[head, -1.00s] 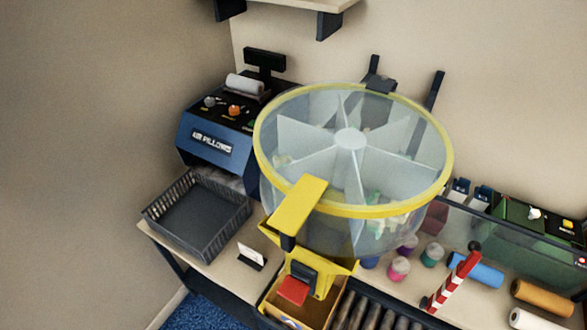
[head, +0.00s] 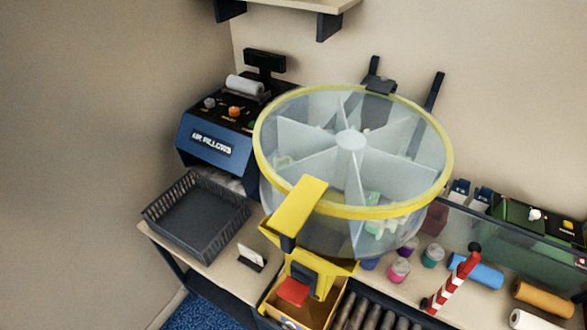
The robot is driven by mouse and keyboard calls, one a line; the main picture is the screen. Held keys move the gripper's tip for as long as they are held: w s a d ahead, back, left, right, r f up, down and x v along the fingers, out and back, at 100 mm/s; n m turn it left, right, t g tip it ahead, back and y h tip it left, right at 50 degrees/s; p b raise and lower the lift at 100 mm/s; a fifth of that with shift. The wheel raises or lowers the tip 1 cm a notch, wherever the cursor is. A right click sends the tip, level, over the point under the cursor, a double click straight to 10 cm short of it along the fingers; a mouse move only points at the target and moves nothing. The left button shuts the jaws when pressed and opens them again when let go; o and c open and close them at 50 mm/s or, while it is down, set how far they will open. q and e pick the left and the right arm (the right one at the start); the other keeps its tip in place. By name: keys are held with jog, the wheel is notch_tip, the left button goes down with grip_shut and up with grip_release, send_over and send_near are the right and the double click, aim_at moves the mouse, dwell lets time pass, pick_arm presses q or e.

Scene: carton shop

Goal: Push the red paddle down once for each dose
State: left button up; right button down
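The red paddle (head: 292,291) sticks out from the front of the yellow dispenser outlet (head: 322,272), low in the middle of the head view. Above it is a big clear round drum (head: 350,143) with a yellow rim and white dividers that split it into compartments. Some pale green pieces (head: 383,222) show through its lower wall. A cardboard box (head: 312,308) stands under the outlet, partly hidden by the paddle and the outlet; its contents cannot be made out. Neither of my grippers is in view.
A black basket (head: 196,212) and a small white card (head: 250,256) are on the table left of the dispenser. A blue air-pillow machine (head: 212,143) stands behind. Rollers (head: 366,312), several small jars (head: 398,271) and a red-white striped post (head: 453,283) are to the right.

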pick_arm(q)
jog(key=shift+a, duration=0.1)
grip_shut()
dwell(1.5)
